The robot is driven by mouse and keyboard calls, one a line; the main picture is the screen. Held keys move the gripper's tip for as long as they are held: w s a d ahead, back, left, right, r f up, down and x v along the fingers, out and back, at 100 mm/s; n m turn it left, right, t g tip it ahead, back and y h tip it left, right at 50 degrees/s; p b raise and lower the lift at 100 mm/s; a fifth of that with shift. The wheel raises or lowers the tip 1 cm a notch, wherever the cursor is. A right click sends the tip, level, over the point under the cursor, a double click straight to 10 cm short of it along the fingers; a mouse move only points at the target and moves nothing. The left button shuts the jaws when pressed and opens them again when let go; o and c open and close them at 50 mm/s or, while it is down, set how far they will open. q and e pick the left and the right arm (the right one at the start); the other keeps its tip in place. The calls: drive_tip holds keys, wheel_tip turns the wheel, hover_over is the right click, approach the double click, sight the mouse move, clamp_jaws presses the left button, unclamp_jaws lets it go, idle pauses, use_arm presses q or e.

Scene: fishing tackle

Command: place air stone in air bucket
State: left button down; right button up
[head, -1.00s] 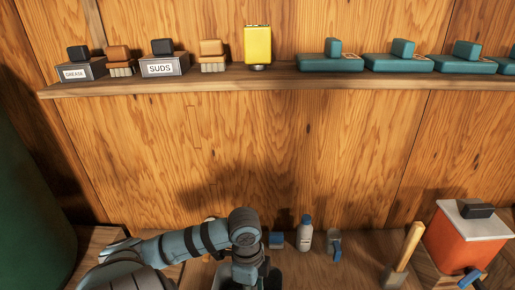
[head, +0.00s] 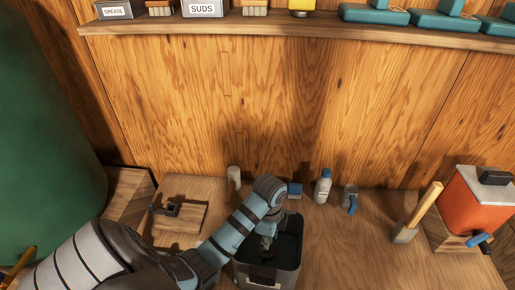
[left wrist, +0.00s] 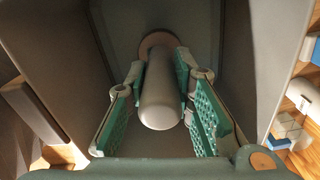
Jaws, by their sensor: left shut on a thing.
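The air stone (left wrist: 160,100) is a pale, round-ended cylinder in the left wrist view, held lengthwise between my left gripper's green pads (left wrist: 158,108). A tan disc (left wrist: 158,43) shows at its far end. The air bucket (head: 256,274) is a dark grey, open, box-shaped container on the bench in the head view. Its walls (left wrist: 268,55) surround the stone in the left wrist view. My left gripper (head: 267,243) points down into the bucket's opening, shut on the stone. In the head view the arm hides the stone. I cannot tell whether the stone touches the bottom. My right gripper is not in view.
A blue-capped bottle (head: 323,188), a blue block (head: 294,190) and a white cylinder (head: 234,177) stand behind the bucket. A wood-handled tool (head: 427,206) and an orange cooler (head: 476,202) are at right. A green drum (head: 48,120) is at left. A shelf (head: 270,32) runs above.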

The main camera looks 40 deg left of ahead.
sight(270, 247)
use_arm(q)
drive_tip(key=shift+s+f, duration=0.1)
drive_tip(key=shift+s, duration=0.35)
drive_tip(key=shift+s+d+f, duration=0.1)
drive_tip(key=shift+s+f, duration=0.05)
drive_tip(key=shift+f, duration=0.15)
drive_tip(key=f, duration=0.1)
drive_tip(key=w+f, duration=0.1)
drive_tip(key=f, duration=0.1)
drive_tip(key=w+f, duration=0.1)
drive_tip(key=f, duration=0.1)
drive_tip(key=shift+w+d+f, duration=0.1)
drive_tip(key=shift+f, duration=0.2)
drive_tip(key=shift+s+r, duration=0.15)
drive_tip(key=shift+s, duration=0.3)
drive_tip(key=c, duration=1.8)
unclamp_jaws()
drive_tip(key=shift+c, duration=0.2)
drive_tip(key=o, duration=0.4)
drive_tip(key=shift+w+f, duration=0.1)
drive_tip(key=shift+f, duration=0.1)
drive_tip(key=shift+c, duration=0.2)
drive_tip(key=shift+o, duration=0.4)
drive_tip(key=shift+w, duration=0.1)
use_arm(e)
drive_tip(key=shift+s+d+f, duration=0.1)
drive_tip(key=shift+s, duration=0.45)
